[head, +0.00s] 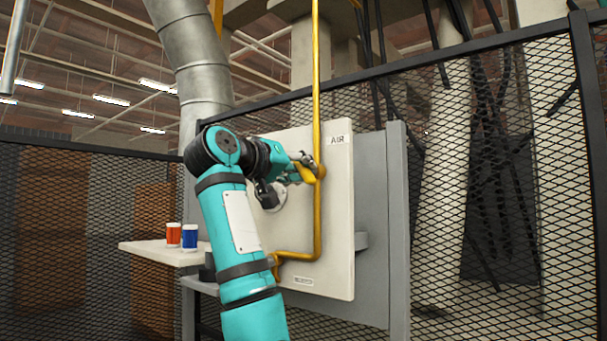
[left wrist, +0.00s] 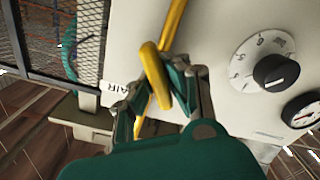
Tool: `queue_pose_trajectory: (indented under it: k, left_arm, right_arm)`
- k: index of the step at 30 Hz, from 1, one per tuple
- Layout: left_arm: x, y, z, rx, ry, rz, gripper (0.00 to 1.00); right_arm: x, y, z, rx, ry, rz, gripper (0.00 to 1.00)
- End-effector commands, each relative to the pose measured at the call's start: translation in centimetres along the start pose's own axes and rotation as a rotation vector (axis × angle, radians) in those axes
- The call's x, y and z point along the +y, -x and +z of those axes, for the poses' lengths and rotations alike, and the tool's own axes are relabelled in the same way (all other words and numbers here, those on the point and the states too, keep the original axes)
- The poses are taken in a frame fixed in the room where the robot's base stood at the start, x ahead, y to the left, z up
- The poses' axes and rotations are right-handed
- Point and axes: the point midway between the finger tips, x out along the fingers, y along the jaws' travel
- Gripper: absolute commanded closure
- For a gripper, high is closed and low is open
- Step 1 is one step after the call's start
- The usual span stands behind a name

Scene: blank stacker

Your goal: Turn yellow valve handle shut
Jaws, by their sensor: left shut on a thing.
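The yellow valve handle (left wrist: 155,78) is on the yellow pipe (head: 316,80) that runs up the front of a pale panel marked AIR (head: 338,225). My left gripper (head: 309,166) is at the valve, and its fingers are shut on the yellow handle. In the left wrist view the fingers (left wrist: 158,98) stand on either side of the handle, which slants across the pipe's line in that picture. In the head view my gripper and arm hide most of the handle. My right gripper is not in view.
A white dial with a black knob (left wrist: 270,72) and a round gauge (left wrist: 303,110) sit on the panel beside the valve. A shelf (head: 150,250) holds a red cup (head: 173,234) and a blue cup (head: 190,236). Mesh fencing (head: 500,180) stands behind.

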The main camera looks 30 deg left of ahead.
Motion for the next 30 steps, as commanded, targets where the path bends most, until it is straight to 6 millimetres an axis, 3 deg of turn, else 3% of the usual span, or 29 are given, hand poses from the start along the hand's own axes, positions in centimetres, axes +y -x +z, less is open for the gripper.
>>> queue_pose_trajectory:
  k: [21, 30]
  left_arm:
    - [-0.5, 0.0, 0.2, 0.002, 0.67, 0.002, 1.0]
    - [-0.5, 0.0, 0.2, 0.002, 0.867, 0.002, 1.0]
  right_arm:
    - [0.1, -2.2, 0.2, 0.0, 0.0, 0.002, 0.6]
    - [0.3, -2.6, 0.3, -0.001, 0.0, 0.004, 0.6]
